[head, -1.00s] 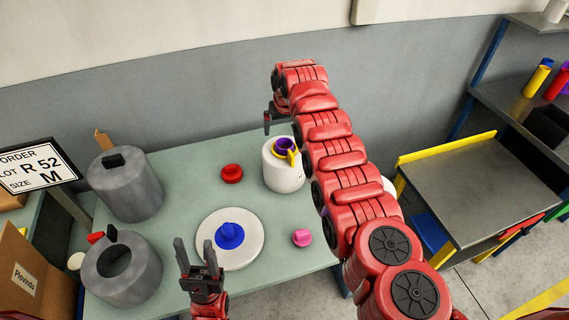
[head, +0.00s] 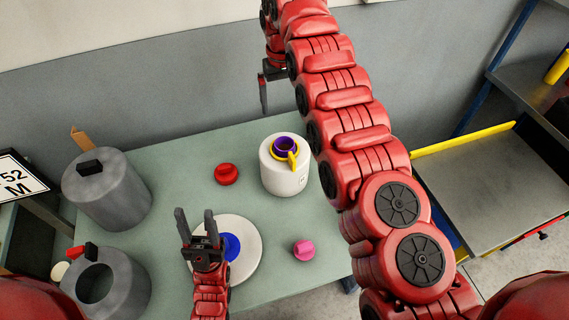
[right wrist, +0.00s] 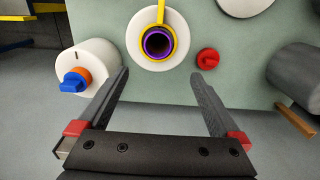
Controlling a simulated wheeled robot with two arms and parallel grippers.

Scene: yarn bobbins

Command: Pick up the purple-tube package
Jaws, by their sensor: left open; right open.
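The purple-tube package is a white yarn bobbin (head: 285,178) standing upright on the green table, with a purple tube (head: 285,144) and a yellow collar and tab (head: 293,160) on top. In the right wrist view the same purple tube (right wrist: 158,43) faces the camera, beyond the fingertips. My right gripper (head: 264,92) is above and behind the package in the head view, open and empty; its fingers (right wrist: 164,78) are spread and apart from the package. My left gripper (head: 195,215) is open and empty, over the white disc with a blue knob.
A red knob (head: 226,174) and a pink knob (head: 304,250) lie near the package. Grey cylinders (head: 107,195) stand at the left. A white bobbin with an orange tube and blue knob (right wrist: 72,86) shows in the right wrist view. A metal bench (head: 480,190) is at the right.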

